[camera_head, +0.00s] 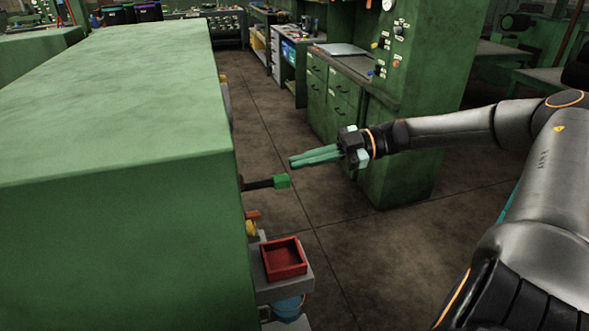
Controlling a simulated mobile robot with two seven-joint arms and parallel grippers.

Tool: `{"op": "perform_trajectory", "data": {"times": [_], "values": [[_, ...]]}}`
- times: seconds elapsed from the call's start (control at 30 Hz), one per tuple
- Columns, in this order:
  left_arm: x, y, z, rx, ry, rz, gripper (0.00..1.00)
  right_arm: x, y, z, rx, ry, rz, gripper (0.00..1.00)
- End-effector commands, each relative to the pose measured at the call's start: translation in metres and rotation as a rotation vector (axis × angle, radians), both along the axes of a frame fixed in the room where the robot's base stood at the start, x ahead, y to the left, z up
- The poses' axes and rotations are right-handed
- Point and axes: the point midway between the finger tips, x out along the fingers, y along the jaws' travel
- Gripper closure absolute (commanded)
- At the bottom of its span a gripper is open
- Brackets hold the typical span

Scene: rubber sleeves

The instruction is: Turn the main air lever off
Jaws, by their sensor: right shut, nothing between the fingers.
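A lever with a dark shaft and a bright green handle end (281,181) sticks out to the right from the side of the large green machine (120,90). My right gripper (292,162) has teal fingers that point left. It is shut with nothing in it. Its fingertips show just above the green handle in the picture. I cannot tell whether they touch it, but a small gap seems to show. The machine's side face with the lever's base is mostly hidden from this angle. My left gripper is not in view.
A red tray (284,258) sits on a grey shelf (302,286) below the lever, with a blue bucket (288,307) beneath. A yellow part (251,228) juts from the machine. A green cabinet (330,95) with a control panel stands behind my gripper. Floor between is clear.

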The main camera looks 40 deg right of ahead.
Motion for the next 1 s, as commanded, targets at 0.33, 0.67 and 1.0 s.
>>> {"op": "perform_trajectory", "data": {"times": [0.33,0.67,1.0], "values": [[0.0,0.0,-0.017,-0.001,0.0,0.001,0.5,0.019,0.004,-0.033,0.001,0.001,-0.001,1.0],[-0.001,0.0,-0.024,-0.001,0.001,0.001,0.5,0.023,0.002,-0.039,0.0,0.0,-0.002,1.0],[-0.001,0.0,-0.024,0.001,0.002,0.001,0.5,0.023,0.002,-0.039,0.002,-0.002,-0.002,1.0]]}}
